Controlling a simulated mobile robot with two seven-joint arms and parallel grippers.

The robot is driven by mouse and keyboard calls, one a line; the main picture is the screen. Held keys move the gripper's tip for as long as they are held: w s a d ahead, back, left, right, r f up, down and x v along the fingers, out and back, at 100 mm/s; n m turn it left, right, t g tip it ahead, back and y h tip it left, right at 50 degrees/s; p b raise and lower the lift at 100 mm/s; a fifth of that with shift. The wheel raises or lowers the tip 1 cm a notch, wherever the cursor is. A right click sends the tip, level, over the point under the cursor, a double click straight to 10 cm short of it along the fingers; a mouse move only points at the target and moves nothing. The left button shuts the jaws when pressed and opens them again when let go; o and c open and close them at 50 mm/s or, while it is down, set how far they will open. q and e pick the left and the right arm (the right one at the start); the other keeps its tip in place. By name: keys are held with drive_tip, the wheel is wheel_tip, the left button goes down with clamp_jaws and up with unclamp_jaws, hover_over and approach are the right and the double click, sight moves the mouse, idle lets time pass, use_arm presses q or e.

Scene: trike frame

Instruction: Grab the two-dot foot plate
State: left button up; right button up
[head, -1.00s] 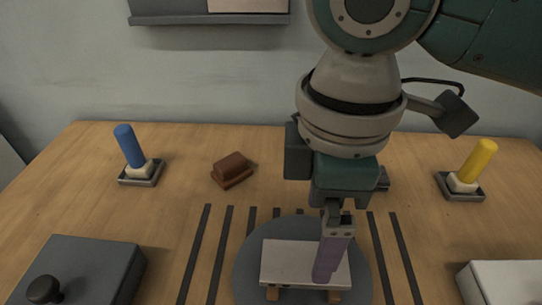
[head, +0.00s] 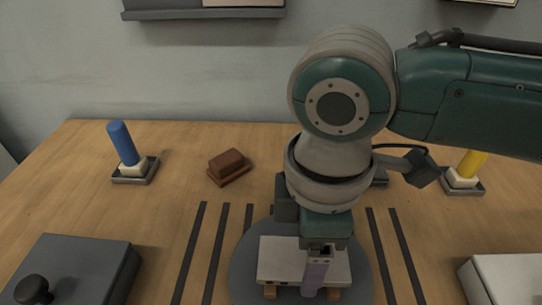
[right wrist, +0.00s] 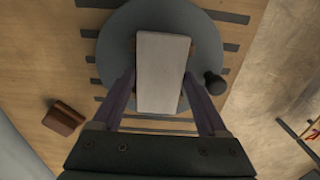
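A pale grey-white rectangular plate (head: 275,258) lies on small wooden supports over a round dark grey disc (head: 243,275). No dots can be made out on it, so I cannot tell whether it is the two-dot foot plate. My right gripper (head: 312,290) points down over the plate's right part in the head view. In the right wrist view the open purple fingers of that gripper (right wrist: 158,82) stand on either side of the white plate (right wrist: 162,70). Gaps show between fingers and plate; nothing is held. My left gripper is not in view.
A blue-handled piece (head: 124,145) and a brown block (head: 227,163) stand at the back left. A yellow-handled piece (head: 468,168) is at the right, partly behind my arm. A dark knobbed box (head: 90,265) and a white box (head: 510,278) flank the striped area.

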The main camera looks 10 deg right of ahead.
clamp_jaws()
idle(0.4)
